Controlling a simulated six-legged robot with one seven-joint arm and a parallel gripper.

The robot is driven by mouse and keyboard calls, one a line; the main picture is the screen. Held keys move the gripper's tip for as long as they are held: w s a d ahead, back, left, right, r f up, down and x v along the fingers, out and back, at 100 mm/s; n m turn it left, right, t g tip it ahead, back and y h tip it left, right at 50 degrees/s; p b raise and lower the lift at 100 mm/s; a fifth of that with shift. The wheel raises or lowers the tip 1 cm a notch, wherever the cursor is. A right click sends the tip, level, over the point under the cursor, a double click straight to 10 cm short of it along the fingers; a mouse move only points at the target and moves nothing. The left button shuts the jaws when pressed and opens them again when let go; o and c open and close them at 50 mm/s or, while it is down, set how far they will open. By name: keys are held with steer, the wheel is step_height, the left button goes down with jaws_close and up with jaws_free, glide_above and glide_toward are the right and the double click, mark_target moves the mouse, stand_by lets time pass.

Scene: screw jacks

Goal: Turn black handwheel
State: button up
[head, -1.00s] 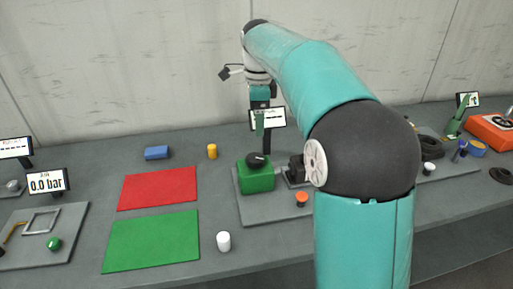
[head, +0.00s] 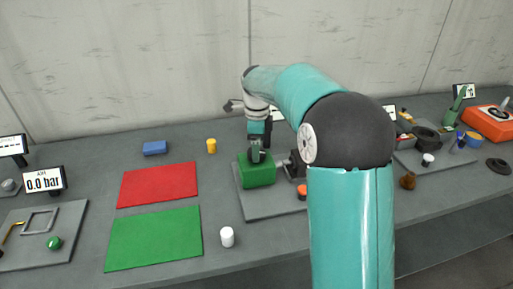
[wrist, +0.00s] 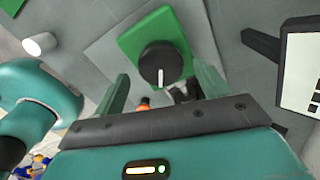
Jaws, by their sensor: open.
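The black handwheel (wrist: 160,65) is a round black knob with a white mark, on top of a green block. The green block (head: 257,172) sits on a grey plate (head: 262,205) in the head view and also shows in the wrist view (wrist: 135,38). My gripper (wrist: 160,95) is open, with one green finger on each side of the handwheel in the wrist view. In the head view my gripper (head: 254,153) is right above the block and hides most of the handwheel. I cannot tell whether the fingers touch it.
A dark vise-like part (head: 293,168) and an orange-topped knob (head: 302,191) stand close right of the block. A display stands behind, visible in the wrist view (wrist: 303,70). A white cylinder (head: 227,237) and green mat (head: 153,238) lie left.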

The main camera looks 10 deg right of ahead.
steer(key=shift+f, duration=0.75)
steer(key=c, duration=1)
steer(key=shift+n, duration=0.4)
